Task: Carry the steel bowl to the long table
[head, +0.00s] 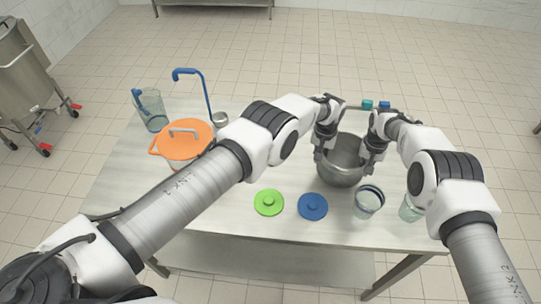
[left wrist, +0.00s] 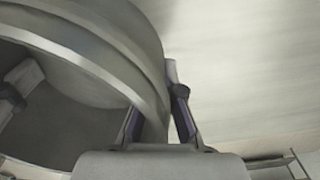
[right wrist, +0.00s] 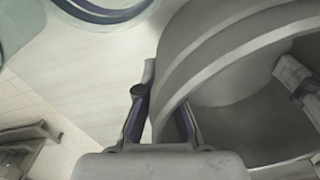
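The steel bowl (head: 341,178) is at the right half of the pale table (head: 230,218), between my two grippers. My left gripper (head: 327,150) is at its left rim and my right gripper (head: 374,151) at its right rim. In the left wrist view (left wrist: 155,115) and right wrist view (right wrist: 160,115), the fingers straddle the bowl's wall, one inside and one outside, and look shut on it. I cannot tell whether the bowl's base touches the table. Another table (head: 212,3) shows cut off at the top; I cannot tell which is the long table.
Two clear cups (head: 368,203) stand close to the bowl's front right. A green lid (head: 268,203) and a blue lid (head: 312,207) lie in front. An orange-lidded pot (head: 183,143), a blue-handled ladle (head: 206,95) and a glass jug (head: 151,112) stand left. A steel cart (head: 25,75) is far left.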

